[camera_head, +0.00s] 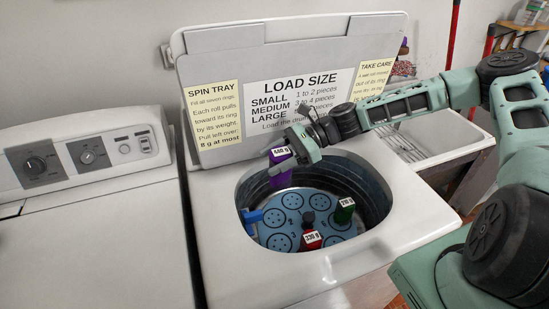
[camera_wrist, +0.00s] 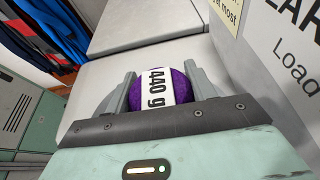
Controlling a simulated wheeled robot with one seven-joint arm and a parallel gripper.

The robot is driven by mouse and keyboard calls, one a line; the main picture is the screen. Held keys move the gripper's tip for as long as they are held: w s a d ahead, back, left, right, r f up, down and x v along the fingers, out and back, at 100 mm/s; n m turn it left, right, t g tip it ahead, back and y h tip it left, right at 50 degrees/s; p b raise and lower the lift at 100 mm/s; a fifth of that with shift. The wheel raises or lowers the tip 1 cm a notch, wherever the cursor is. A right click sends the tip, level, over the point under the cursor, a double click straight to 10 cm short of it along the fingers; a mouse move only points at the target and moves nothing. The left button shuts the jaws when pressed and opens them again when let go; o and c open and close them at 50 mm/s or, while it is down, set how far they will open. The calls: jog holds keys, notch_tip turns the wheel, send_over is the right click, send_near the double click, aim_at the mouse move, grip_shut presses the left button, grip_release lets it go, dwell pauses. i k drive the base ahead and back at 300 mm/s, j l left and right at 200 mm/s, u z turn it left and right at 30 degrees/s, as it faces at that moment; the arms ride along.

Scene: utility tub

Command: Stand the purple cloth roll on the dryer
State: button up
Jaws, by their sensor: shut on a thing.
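My gripper (camera_head: 291,160) is shut on the purple cloth roll (camera_head: 281,178), which carries a white 440 g label. The roll hangs roughly upright over the left back part of the open washer tub, above the spin tray (camera_head: 280,242). In the wrist view the purple roll (camera_wrist: 190,82) sits between both fingers of my gripper (camera_wrist: 160,92). The white machine at the left, which looks like the dryer (camera_head: 95,245), has a bare, flat top with a control panel along its back.
A red roll (camera_head: 312,240), a green roll (camera_head: 344,210) and a blue item (camera_head: 250,217) are in the tub. The washer's raised lid (camera_head: 230,65) stands behind the tub with printed signs. A narrow dark gap separates the two machines. A sink (camera_head: 440,140) is at the right.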

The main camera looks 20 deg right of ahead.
aim_at(95, 285)
jog(key=k, duration=1.4)
